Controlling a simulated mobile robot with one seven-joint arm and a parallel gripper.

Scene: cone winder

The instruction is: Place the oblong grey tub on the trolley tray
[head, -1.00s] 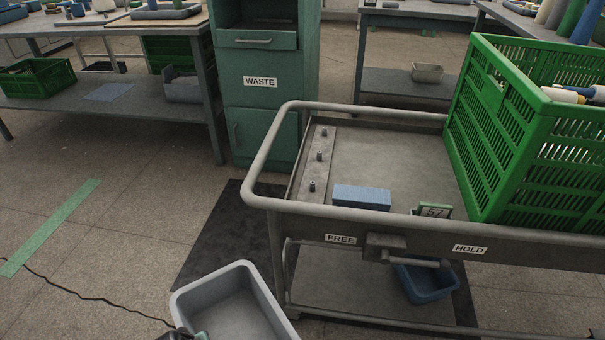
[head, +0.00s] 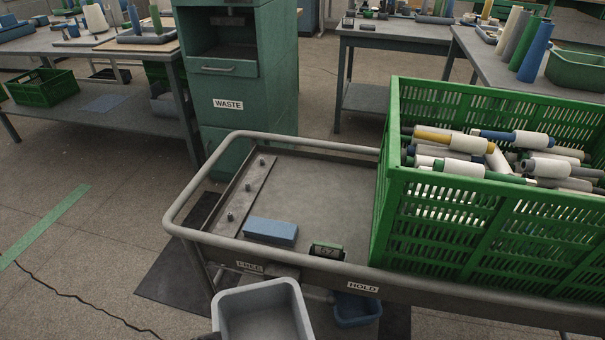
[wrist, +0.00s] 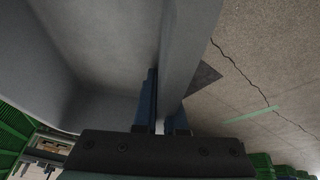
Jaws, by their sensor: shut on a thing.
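The oblong grey tub (head: 262,310) is at the bottom of the head view, in front of the trolley's near rail, and its inside looks empty. My gripper (wrist: 163,118) is shut on the tub's wall, with one finger on each side, in the wrist view. In the head view the gripper is mostly cut off at the bottom edge. The trolley tray (head: 318,190) has a bare grey floor in its middle.
A large green crate (head: 440,225) full of bobbins fills the tray's right side. A strip with several pegs (head: 246,188) lies along the left. A raised rail (head: 185,205) borders the tray. A blue tub (head: 356,309) sits below. The waste cabinet (head: 228,130) stands behind.

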